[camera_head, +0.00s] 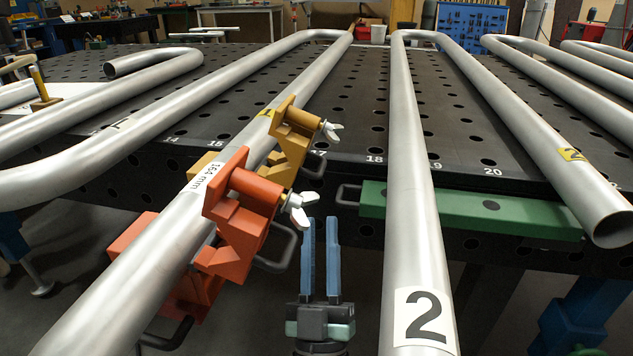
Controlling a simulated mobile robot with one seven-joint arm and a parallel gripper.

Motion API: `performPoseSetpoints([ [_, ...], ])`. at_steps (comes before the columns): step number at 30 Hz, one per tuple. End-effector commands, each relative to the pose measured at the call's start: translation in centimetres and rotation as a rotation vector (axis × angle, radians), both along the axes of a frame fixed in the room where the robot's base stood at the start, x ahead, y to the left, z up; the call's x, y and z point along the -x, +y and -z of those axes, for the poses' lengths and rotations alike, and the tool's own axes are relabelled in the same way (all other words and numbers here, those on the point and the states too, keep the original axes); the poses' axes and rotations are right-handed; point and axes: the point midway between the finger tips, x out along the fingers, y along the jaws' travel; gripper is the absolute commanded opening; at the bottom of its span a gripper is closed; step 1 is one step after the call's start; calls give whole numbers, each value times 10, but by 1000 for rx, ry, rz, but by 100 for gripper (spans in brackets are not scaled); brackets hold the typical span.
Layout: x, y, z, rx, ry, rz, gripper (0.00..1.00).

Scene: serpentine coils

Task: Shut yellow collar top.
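The yellow collar (290,140) is around the long steel pipe (225,150) left of centre. Its top part stands up on the pipe's right side with a pale wing nut, and the pipe's upper surface beside it is bare, so the top appears swung open. A piece of its lower part shows left of the pipe. A dark loop handle is at its right. My gripper (320,228) is lower centre, below and nearer than the yellow collar. Its two blue fingers point up, apart, with nothing between them.
An orange-red collar (238,205) is on the same pipe, nearer, left of my gripper; its top also appears open. A pipe marked 2 (412,190) runs close on the right. A green bar (480,212) lies along the edge of the perforated black table (340,135).

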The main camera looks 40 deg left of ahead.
Motion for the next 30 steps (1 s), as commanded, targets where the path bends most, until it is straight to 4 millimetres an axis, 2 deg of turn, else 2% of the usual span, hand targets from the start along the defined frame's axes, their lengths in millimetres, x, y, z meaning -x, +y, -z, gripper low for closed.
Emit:
performPoseSetpoints([
  [3,-13,14,-18,-2,-5,-3,24],
  [11,-34,33,-45,-1,-3,-1,24],
  [25,-41,39,-52,0,1,0,24],
  [29,-41,39,-52,0,1,0,1],
  [30,-40,39,-53,0,1,0,0],
])
